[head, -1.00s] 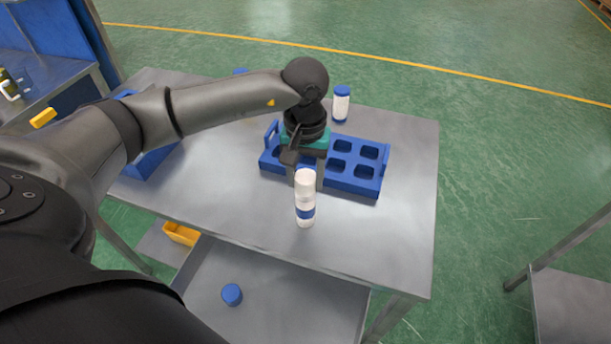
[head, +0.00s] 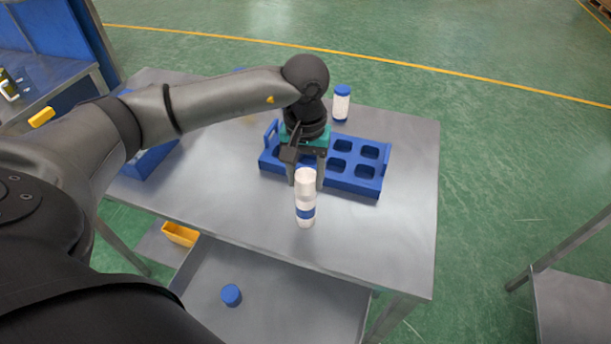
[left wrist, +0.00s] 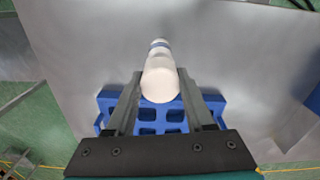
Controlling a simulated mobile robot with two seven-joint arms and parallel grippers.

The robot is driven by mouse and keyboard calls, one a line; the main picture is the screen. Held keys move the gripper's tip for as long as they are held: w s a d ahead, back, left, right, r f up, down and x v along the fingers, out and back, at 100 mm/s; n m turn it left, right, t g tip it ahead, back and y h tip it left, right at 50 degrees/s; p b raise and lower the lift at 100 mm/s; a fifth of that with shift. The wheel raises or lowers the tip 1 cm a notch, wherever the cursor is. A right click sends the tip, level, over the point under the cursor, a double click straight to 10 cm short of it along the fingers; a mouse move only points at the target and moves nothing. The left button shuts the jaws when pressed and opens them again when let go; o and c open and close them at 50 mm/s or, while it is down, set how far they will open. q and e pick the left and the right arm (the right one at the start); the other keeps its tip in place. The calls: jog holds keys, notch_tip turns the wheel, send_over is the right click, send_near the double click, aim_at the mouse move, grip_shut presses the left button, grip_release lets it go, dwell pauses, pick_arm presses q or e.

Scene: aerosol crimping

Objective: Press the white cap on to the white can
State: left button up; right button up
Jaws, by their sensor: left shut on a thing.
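The white can (head: 305,212) with a blue band stands upright near the front edge of the table. The white cap (head: 305,180) sits at its top, in line with it; I cannot tell how far down it is seated. My left gripper (head: 306,183) comes from above and behind, shut on the white cap. In the left wrist view the cap (left wrist: 160,84) is between the two fingers, and the can (left wrist: 159,46) with its blue band extends beyond it. My right gripper is not in view.
A blue rack (head: 357,182) with several empty square pockets lies behind the can. A white bottle with a blue cap (head: 341,103) stands at the back of the table (head: 405,215). A blue bin (head: 152,160) is at left. A blue round cap (head: 231,295) lies on the lower shelf.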

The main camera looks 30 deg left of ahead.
aim_at(305, 175)
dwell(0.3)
pick_arm(q)
jog(key=o, duration=1.6)
jog(key=shift+c, duration=0.2)
jog(key=shift+r+p, duration=1.95)
jog(key=shift+r, duration=1.6)
jog(key=shift+c, duration=0.2)
